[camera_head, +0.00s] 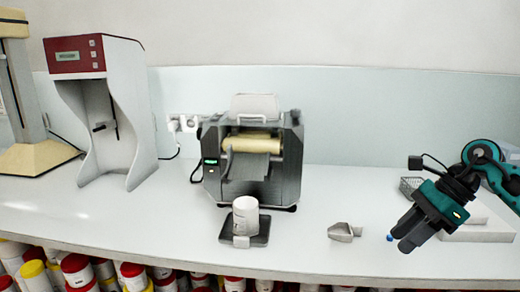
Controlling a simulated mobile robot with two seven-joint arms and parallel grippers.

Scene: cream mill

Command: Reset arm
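My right gripper (401,237) comes in from the right, teal and black, pointing down and left over the right part of the counter. No object shows held in it; its fingers are seen at an angle and I cannot tell whether they are open. A small blue spot shows beside its fingertips. My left gripper is not in view.
A black printer-like machine (290,165) stands mid-counter. A white container (245,215) is on a dark plate (262,236) before it. A metal scoop-like piece (342,232) lies left of my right gripper. A red-topped machine (92,52) stands left. Lidded cans fill below.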

